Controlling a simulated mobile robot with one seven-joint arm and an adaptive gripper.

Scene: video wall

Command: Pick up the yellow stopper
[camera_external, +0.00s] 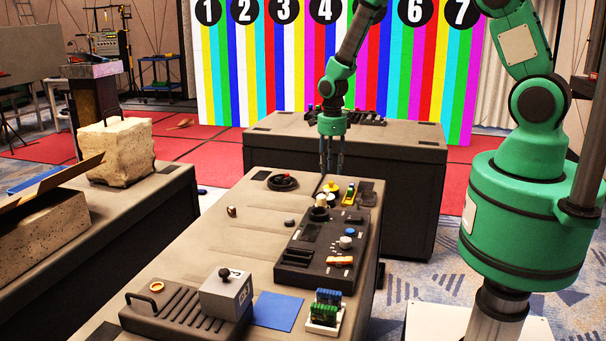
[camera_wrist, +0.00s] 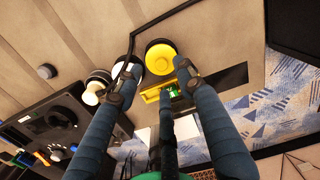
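The yellow stopper appears to be the round yellow piece with a raised, paler centre (camera_wrist: 160,57) near the top middle of the wrist view. In the external view it shows as a small yellow shape (camera_external: 333,187) on the table, just below my gripper (camera_external: 331,168). In the wrist view my gripper (camera_wrist: 156,74) has its fingers spread, with nothing held between them. The stopper lies beyond the fingertips, a little towards the right one. A white round piece (camera_wrist: 129,66) sits next to it on the left.
A yellow device with a green part (camera_wrist: 165,92) lies close to the stopper, partly behind a finger. A thin dark bar crosses beside the white piece. The black control panel (camera_external: 318,248) stands nearby. A black ring-shaped object (camera_external: 283,182) lies left of my gripper. The table's left middle (camera_external: 225,240) is mostly clear.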

